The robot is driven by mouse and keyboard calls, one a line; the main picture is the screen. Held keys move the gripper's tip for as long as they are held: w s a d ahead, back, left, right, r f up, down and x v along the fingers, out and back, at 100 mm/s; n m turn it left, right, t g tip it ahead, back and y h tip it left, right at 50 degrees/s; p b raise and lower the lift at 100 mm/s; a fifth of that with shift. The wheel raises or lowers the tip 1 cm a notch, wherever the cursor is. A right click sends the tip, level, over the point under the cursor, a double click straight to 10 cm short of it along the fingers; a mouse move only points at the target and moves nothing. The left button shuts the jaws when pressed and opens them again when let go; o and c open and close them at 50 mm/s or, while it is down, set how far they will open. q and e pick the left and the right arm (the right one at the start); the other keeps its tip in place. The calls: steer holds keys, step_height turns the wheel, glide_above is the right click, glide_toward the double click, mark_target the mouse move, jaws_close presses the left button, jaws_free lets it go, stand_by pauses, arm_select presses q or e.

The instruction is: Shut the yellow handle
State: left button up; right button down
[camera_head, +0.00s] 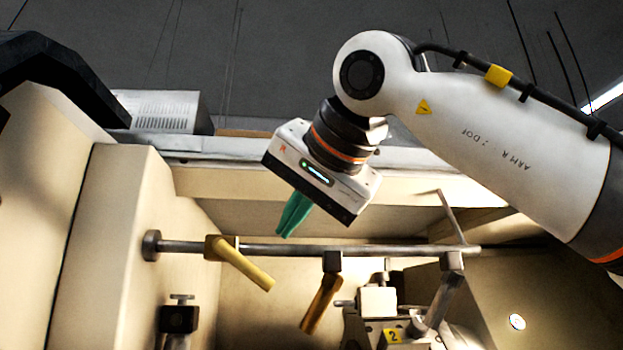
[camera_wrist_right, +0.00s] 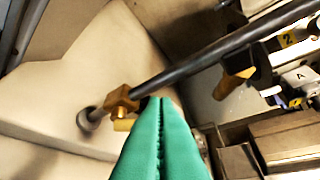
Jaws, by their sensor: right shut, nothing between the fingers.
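A yellow handle (camera_head: 245,265) hangs from a yellow clamp near the left end of a horizontal grey bar (camera_head: 290,249). It slants down and to the right. In the right wrist view the yellow handle (camera_wrist_right: 124,124) is partly hidden behind my fingers. My right gripper (camera_head: 281,234) has green fingers pressed together and empty. The fingertips are above the bar in the head view, right of the yellow clamp; I cannot tell whether they touch anything. In the right wrist view the closed fingertips (camera_wrist_right: 160,99) appear just right of the clamp. My left gripper is out of view.
A darker ochre handle (camera_head: 320,303) and a grey handle (camera_head: 443,300) hang from dark clamps farther right on the bar. Metal fixtures (camera_head: 378,302) with a yellow "2" label stand below. Beige walls (camera_head: 110,240) enclose the left side.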

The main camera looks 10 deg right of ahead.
mark_target(244, 266)
steer(key=shift+w+a+f, duration=0.3)
steer(key=shift+a+f, duration=0.35)
steer(key=shift+f, duration=0.2)
steer(key=shift+w+a+f, duration=0.25)
steer(key=shift+a+f, duration=0.35)
steer(key=shift+f, duration=0.2)
steer(key=shift+f, duration=0.1)
steer(key=shift+f+b, duration=0.2)
steer(key=shift+b, duration=0.3)
